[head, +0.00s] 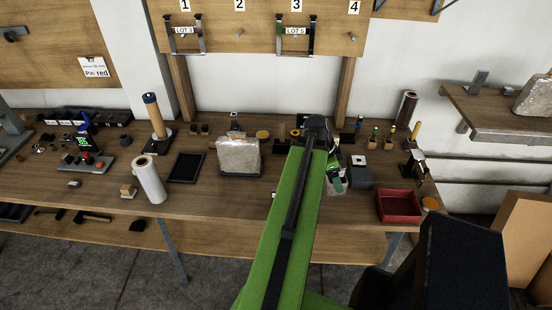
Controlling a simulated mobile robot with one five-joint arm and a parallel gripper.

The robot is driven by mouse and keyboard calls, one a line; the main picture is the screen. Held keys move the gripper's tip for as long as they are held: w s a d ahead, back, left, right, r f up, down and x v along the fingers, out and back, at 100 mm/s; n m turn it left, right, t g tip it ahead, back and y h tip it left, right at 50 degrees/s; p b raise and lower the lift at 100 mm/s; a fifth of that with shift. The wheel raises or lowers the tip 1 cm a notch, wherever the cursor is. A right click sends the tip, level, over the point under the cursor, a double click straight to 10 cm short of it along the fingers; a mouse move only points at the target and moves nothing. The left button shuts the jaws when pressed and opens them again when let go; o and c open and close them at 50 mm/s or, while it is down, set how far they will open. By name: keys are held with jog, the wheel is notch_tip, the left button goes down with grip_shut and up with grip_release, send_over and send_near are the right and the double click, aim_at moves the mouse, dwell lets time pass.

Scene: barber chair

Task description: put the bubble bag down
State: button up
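A pale, crinkled, see-through bag (238,156), which looks like a bubble bag, stands upright on the workbench, left of my arm. A similar pale bag (535,97) rests on the wall shelf at the right edge. My green arm reaches up over the bench to a dark joint. My gripper (335,176) seems to be below that joint, mostly hidden by the arm. Pale and green parts show there, but I cannot tell whether it holds anything or whether its fingers are open.
The wooden workbench (205,205) has bare room along its front. A black tray (186,167) and a white roll (149,179) are left of the standing bag. A red bin (398,206) is at the right. The shelf (495,110) juts out at the right.

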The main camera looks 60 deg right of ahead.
jog(key=w+d+n, duration=0.3)
jog(key=w+d, duration=0.2)
jog(key=w, duration=0.6)
jog(key=shift+t+h, duration=0.3)
jog(key=shift+h, duration=0.1)
jog(key=w+f+b, duration=0.5)
jog(key=w, duration=0.1)
jog(key=w+f+b, duration=0.5)
jog(key=f+b, duration=0.1)
jog(key=shift+w+d+f, duration=0.15)
jog(key=shift+w, duration=0.2)
jog(key=o, duration=1.2)
jog(key=shift+r, duration=0.25)
